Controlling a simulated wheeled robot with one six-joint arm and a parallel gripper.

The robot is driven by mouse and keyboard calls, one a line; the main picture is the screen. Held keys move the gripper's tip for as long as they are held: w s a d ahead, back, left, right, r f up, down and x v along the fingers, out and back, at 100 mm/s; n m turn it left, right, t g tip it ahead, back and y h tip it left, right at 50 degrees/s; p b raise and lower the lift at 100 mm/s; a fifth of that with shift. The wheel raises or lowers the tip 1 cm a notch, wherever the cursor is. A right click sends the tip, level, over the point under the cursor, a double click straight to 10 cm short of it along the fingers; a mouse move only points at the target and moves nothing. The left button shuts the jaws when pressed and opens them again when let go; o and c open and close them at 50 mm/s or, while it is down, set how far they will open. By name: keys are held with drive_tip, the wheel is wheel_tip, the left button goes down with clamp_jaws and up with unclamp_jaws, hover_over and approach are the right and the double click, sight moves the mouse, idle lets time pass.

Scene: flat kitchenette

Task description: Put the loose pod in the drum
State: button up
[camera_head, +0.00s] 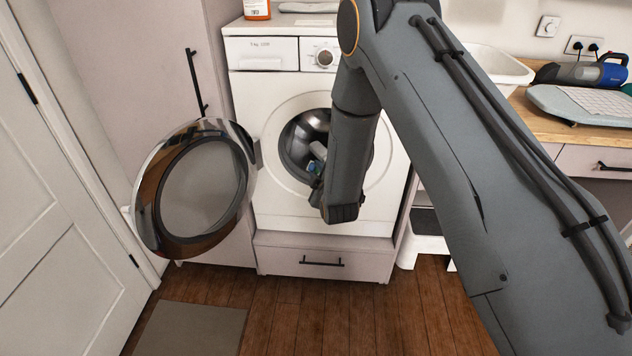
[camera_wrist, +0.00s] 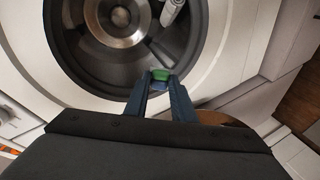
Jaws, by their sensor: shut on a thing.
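The washing machine (camera_head: 275,95) is white, with its round door (camera_head: 200,187) swung wide open to the left. The metal drum (camera_head: 301,135) shows through the opening, partly hidden by my arm; it also shows in the wrist view (camera_wrist: 90,65). My gripper (camera_wrist: 160,82) is shut on a small green and blue pod (camera_wrist: 160,75), held between the fingertips in front of the drum opening. In the head view the pod (camera_head: 313,167) is a small blue-green patch beside my arm. I cannot tell how deep it is relative to the rim.
A whitish, bottle-like thing (camera_wrist: 171,10) shows at the drum's upper edge. A white basin (camera_head: 490,68) and an ironing board (camera_head: 585,103) are at right.

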drive_tip(key=w+f+b, duration=0.2)
drive_tip(key=w+b, duration=0.8)
drive_tip(key=w, duration=0.5)
drive_tip(key=w+d+f+b, duration=0.1)
drive_tip(key=w+f+b, duration=0.2)
drive_tip(key=w+b, duration=0.8)
drive_tip(key=shift+w+f, duration=0.15)
drive_tip(key=shift+w, duration=1.7)
drive_tip(key=o, duration=0.8)
